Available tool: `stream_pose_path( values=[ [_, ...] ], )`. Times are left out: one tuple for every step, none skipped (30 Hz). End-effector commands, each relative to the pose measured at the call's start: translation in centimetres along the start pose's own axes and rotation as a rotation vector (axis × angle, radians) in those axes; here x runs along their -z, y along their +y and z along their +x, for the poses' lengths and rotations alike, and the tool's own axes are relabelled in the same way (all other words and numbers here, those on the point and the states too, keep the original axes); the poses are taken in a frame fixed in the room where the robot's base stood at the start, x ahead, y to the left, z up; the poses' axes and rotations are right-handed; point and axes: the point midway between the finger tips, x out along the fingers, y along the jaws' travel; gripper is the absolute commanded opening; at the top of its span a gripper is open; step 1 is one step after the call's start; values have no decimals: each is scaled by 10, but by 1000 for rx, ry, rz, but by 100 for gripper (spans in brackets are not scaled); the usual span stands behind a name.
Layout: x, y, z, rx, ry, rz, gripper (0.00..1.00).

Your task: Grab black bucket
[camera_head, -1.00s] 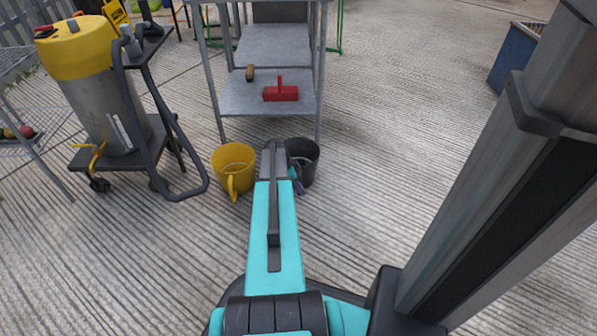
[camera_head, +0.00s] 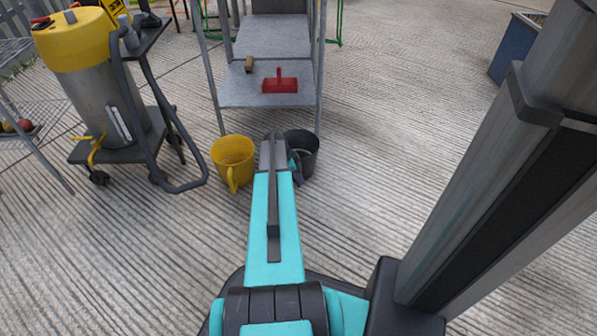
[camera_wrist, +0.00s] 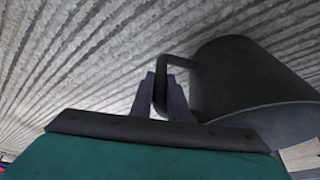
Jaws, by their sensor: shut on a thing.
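The black bucket (camera_head: 306,148) stands on the ground just right of my arm's end in the head view, partly hidden by the arm. In the wrist view the bucket (camera_wrist: 246,78) fills the right side, with its dark handle (camera_wrist: 163,88) sticking out to the left. My gripper (camera_wrist: 162,95) has its two purple fingers on either side of that handle and is shut on it. In the head view the fingers are mostly hidden behind my arm.
A yellow bucket (camera_head: 232,158) stands close left of my arm. A grey metal shelf (camera_head: 240,95) with a red brush-like thing (camera_head: 280,83) stands behind. A yellow-topped vacuum on a cart (camera_head: 110,100) is at left. Open ground lies to the right.

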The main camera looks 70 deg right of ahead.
Motion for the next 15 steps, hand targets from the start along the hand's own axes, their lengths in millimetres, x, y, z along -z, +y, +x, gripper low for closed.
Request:
stream_pose_path(
  values=[
    [1, 0, -2, 1, 0, 0, 0],
    [1, 0, -3, 1, 0, 1, 0],
    [2, 0, -4, 1, 0, 1, 0],
    [3, 0, -6, 1, 0, 1, 0],
    [3, 0, -8, 1, 1, 1, 0],
    [4, 0, -10, 1, 1, 1, 0],
    [6, 0, -12, 1, 1, 1, 0],
    [6, 0, -15, 1, 1, 1, 0],
    [8, 0, -19, 1, 1, 1, 0],
    [9, 0, -22, 1, 1, 1, 0],
    [11, 0, -25, 1, 1, 1, 0],
    [13, 0, -30, 1, 1, 1, 0],
    [14, 0, -33, 1, 1, 1, 0],
    [16, 0, -37, 1, 1, 1, 0],
    [11, 5, -39, 0, 0, -1, 0]
  ],
)
